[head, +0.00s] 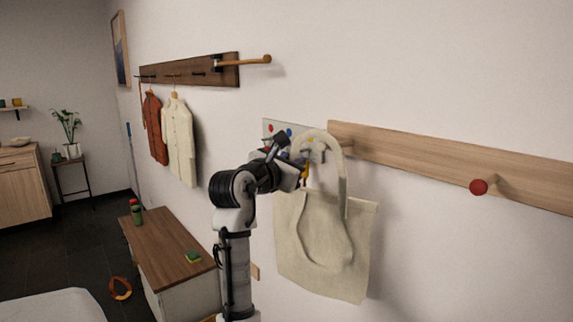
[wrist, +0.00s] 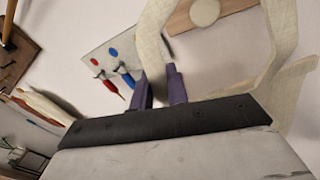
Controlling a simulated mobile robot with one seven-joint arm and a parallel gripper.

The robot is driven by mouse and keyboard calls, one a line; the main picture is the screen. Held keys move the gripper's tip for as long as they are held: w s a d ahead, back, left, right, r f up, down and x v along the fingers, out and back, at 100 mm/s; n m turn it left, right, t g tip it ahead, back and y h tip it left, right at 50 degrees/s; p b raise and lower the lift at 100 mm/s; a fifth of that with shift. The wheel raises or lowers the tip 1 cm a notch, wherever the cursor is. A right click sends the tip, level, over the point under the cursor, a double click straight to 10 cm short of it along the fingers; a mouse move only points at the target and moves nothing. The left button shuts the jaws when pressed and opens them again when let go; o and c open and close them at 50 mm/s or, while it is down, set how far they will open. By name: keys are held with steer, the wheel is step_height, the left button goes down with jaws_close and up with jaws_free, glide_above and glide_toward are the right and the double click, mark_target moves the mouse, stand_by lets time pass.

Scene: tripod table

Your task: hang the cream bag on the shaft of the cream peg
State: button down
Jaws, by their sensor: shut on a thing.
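The cream bag (head: 325,250) hangs from my gripper (head: 303,165) in front of the wall, with its handle loop standing above the bag body. In the wrist view, the purple fingers of my gripper (wrist: 159,88) are shut on a cream handle strap (wrist: 154,45). The round end of the cream peg (wrist: 205,12) shows at the top of the wrist view on a wooden board, just right of the held strap and apart from it there. In the head view I cannot clearly make out the cream peg behind the handle and gripper.
A light wooden rail (head: 420,155) with a red peg (head: 478,187) runs right of the bag. A small panel (wrist: 110,58) with red and blue dots and hanging items is close to the fingers. A dark rack (head: 190,72) holds garments at left. A low bench (head: 165,243) stands below.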

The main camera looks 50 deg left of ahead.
steer(key=shift+w+d+f, duration=0.1)
steer(key=shift+w+d, duration=0.05)
steer(key=shift+w, duration=1.05)
steer(key=shift+w+f+p, duration=0.45)
steer(key=shift+w+f, duration=0.3)
steer(key=shift+w, duration=0.1)
